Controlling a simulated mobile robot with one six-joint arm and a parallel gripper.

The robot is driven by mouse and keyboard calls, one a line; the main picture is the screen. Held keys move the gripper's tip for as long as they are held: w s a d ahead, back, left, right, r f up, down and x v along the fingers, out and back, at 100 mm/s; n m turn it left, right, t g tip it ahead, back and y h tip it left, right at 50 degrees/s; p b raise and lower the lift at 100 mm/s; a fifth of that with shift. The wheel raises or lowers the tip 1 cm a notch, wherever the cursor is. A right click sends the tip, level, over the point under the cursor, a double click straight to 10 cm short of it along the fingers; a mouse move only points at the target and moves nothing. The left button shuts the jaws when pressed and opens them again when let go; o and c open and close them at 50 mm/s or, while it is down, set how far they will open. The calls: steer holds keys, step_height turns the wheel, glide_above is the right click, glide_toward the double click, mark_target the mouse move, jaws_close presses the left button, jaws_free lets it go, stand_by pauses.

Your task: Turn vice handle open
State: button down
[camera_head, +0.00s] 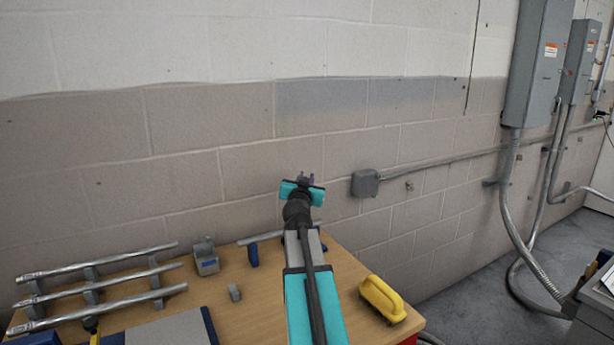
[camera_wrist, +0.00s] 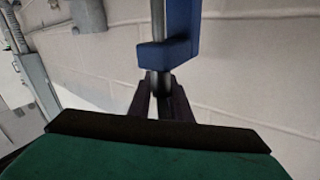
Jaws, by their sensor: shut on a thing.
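A blue vice part (camera_wrist: 180,45) shows close up in the wrist view, with a grey metal rod (camera_wrist: 158,22) running down along it. My gripper (camera_wrist: 160,104) has its dark fingers on either side of the rod's lower end, just below the blue block. It is shut on this rod, which looks like the vice handle. In the head view my gripper (camera_head: 304,181) is above the back of the workbench, in front of the wall. The blue vice (camera_head: 253,255) stands on the bench to its lower left; the arm hides part of that area.
A conduit box (camera_head: 365,184) is on the wall to the right.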

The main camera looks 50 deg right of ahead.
steer(key=shift+w+a+r+n+t+y+p, duration=0.1)
steer(key=shift+w+a+n+t+y+p, duration=0.25)
steer(key=shift+p, duration=1.7)
steer(key=shift+w+n+t+y+p, duration=0.15)
steer(key=shift+n+t+y+p, duration=0.35)
steer(key=shift+p, duration=1.55)
steer(key=t+p, duration=0.1)
steer(key=p, duration=0.4)
steer(key=n+t+y+p, duration=0.1)
steer(key=p, duration=0.4)
steer(key=shift+d+r+y, duration=0.15)
steer(key=shift+r+y, duration=0.1)
steer(key=shift+r, duration=0.15)
steer(key=shift+f+n+y+p, duration=0.1)
steer(key=shift+n+y+p, duration=0.35)
steer(key=shift+p, duration=0.55)
